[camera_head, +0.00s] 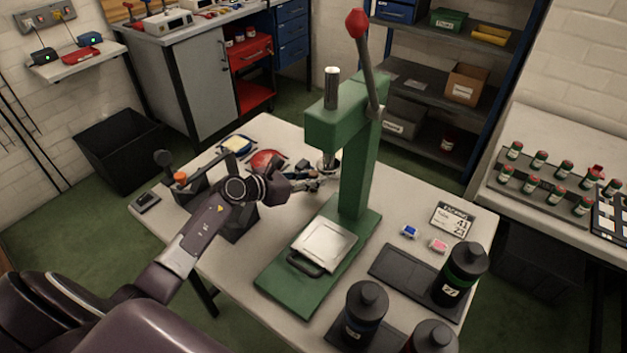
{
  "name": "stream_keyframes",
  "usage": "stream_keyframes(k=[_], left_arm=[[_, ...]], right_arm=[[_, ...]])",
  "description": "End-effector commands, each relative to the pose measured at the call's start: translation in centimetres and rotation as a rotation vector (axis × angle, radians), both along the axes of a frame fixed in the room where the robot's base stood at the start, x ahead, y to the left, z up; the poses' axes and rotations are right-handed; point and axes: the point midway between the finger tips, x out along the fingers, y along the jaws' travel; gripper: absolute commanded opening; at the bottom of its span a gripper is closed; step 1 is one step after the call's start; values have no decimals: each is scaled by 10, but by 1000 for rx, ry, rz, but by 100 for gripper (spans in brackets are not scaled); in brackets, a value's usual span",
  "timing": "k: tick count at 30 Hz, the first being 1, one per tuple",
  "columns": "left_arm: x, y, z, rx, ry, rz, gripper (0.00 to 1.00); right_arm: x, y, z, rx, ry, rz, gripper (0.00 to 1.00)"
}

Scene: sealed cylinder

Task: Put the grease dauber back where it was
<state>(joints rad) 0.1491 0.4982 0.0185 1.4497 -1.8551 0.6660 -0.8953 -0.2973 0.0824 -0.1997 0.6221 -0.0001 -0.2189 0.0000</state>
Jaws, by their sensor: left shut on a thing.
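My left gripper (312,181) is shut beside the green press (362,160), close to its silver ram (327,163) and above the white table. What it holds is small and mostly hidden by the fingers; I take it to be the grease dauber, but its shape cannot be made out. A round red tin or dish (266,160) lies on the table behind my left wrist, partly covered by the arm. My right gripper is not in view.
A silver plate with a dark handle (323,247) rests on the press base. Dark bottles (460,274) stand at the front right. A red-knobbed lever (357,24) rises above the press.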

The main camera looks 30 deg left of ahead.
Motion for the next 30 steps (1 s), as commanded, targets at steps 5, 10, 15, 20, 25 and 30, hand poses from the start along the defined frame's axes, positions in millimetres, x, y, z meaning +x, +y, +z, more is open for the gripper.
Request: stream_keyframes(k=[5,10,15,20,25,30], left_arm=[[1,0,-4,0,-3,1,0],[0,0,-5,0,-2,1,0],[0,0,-7,0,-2,0,26],[0,0,-7,-1,-2,0,35],[0,0,-7,-1,-2,0,35],[-3,2,-3,1,-1,1,35]], right_arm=[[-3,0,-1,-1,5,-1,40],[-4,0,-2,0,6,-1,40],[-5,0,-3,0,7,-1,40],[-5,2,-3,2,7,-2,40],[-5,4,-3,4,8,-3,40],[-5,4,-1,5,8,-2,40]])
